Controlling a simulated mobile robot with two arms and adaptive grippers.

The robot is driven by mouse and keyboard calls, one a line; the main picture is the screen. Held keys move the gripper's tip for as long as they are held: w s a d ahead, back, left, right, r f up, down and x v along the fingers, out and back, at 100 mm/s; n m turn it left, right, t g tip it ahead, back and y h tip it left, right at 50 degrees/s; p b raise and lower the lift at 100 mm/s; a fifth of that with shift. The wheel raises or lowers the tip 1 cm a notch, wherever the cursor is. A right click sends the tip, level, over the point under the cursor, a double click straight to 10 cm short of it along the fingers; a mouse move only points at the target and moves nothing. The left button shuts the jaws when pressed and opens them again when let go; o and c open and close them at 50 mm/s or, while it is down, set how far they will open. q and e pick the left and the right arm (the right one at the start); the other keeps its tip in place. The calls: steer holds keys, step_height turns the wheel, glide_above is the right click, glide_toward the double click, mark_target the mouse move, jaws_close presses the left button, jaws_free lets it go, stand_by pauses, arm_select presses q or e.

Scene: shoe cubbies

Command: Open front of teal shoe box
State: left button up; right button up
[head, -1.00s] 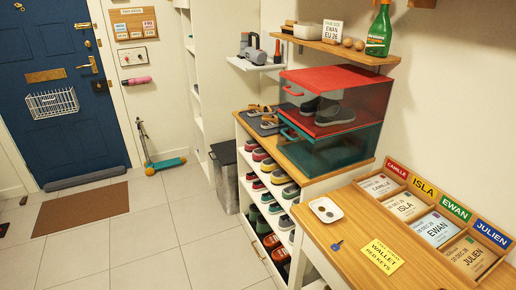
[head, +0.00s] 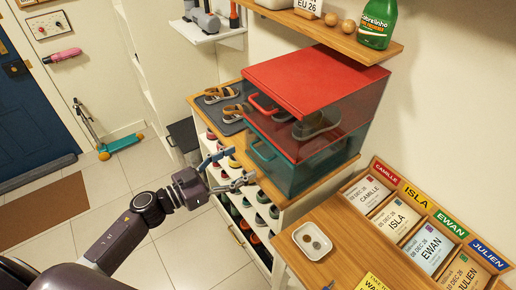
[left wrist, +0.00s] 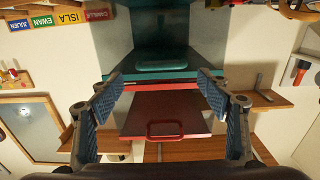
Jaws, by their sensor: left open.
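The teal shoe box (head: 300,172) sits on the shoe cabinet, under the red shoe box (head: 318,80). Its front, with a teal handle (head: 262,151), faces my left gripper and looks closed. The upside-down left wrist view shows the teal handle (left wrist: 166,66) above the red handle (left wrist: 165,130). My left gripper (head: 241,166) is open and empty, its fingers spread just in front of the teal box and apart from the handle. In the left wrist view the fingertips (left wrist: 160,84) straddle the boxes' fronts. My right gripper is not in view.
A wooden shelf (head: 318,38) with a green spray bottle (head: 378,22) hangs above. A small white tray (head: 312,241) sits on the desk at the right. Shoes fill the cubbies below.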

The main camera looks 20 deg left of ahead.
mark_target(258, 152)
arm_select(q)
steer(key=p+x, duration=0.1)
steer(key=x, duration=0.5)
steer(key=shift+w, duration=0.25)
steer(key=shift+w+d, duration=0.2)
steer(key=shift+d, duration=0.05)
steer(key=shift+c, duration=0.6)
